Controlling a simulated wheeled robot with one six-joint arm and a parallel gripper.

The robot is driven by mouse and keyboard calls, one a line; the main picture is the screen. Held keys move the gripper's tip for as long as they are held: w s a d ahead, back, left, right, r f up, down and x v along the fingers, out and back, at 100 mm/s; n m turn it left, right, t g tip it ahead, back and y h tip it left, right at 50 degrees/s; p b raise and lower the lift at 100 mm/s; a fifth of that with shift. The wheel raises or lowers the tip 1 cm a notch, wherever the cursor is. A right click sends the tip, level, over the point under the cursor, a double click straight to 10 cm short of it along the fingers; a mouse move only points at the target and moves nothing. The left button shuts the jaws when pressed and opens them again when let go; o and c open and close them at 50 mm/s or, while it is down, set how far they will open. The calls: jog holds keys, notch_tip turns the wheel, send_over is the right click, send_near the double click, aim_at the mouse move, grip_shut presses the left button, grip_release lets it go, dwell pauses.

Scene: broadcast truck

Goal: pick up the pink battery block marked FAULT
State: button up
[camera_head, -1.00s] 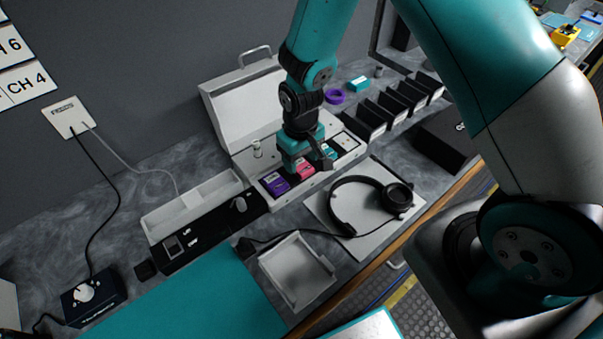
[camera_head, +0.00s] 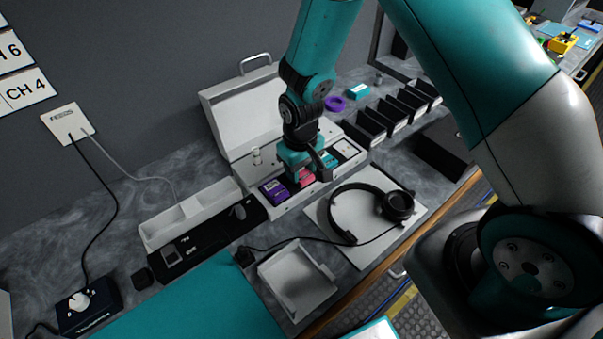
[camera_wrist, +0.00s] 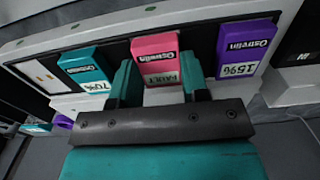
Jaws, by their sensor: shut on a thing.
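The pink battery block (camera_wrist: 156,57), with a FAULT label, sits in a row in the white case in the wrist view. In the head view the pink block (camera_head: 307,178) is partly hidden by my gripper. My gripper (camera_wrist: 160,84) is shut on the pink block, one finger at each side of its label end. In the head view my gripper (camera_head: 309,172) reaches down into the case (camera_head: 288,206). I cannot tell whether the block is lifted from its slot.
A purple block (camera_wrist: 244,47) marked 15% and a teal block (camera_wrist: 86,69) marked 70% flank the pink one. The open lid (camera_head: 236,112) stands behind. A headset (camera_head: 345,225) lies in front, near an empty tray (camera_head: 287,287).

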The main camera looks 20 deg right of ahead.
aim_at(301, 173)
jog(key=shift+r, duration=0.15)
jog(key=shift+r+p, duration=2.7)
jog(key=shift+r, duration=0.7)
